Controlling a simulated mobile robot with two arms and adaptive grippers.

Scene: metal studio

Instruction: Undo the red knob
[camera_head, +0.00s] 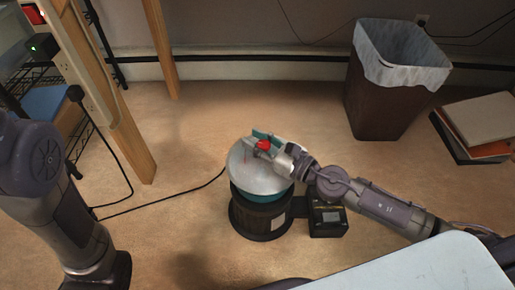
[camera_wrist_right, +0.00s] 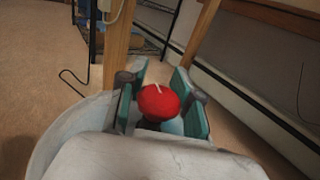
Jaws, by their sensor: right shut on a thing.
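The red knob (camera_head: 264,145) sits on top of a round pale metal lid (camera_head: 246,178) on a dark cylindrical machine (camera_head: 256,218). My right gripper (camera_head: 266,142) reaches in from the right and is shut on the knob. In the right wrist view the red knob (camera_wrist_right: 159,102) has a white line on its top and sits between the teal pads of my right gripper (camera_wrist_right: 161,100). The knob's lower part is hidden. My left arm shows at the left edge of the head view, but its gripper is not in view.
A black box (camera_head: 327,219) is attached at the machine's right. A pale tabletop (camera_head: 420,270) lies at the front right. A wooden leg (camera_head: 112,105) stands at the left, and a dark bin (camera_head: 385,105) at the back right. A cable crosses the floor.

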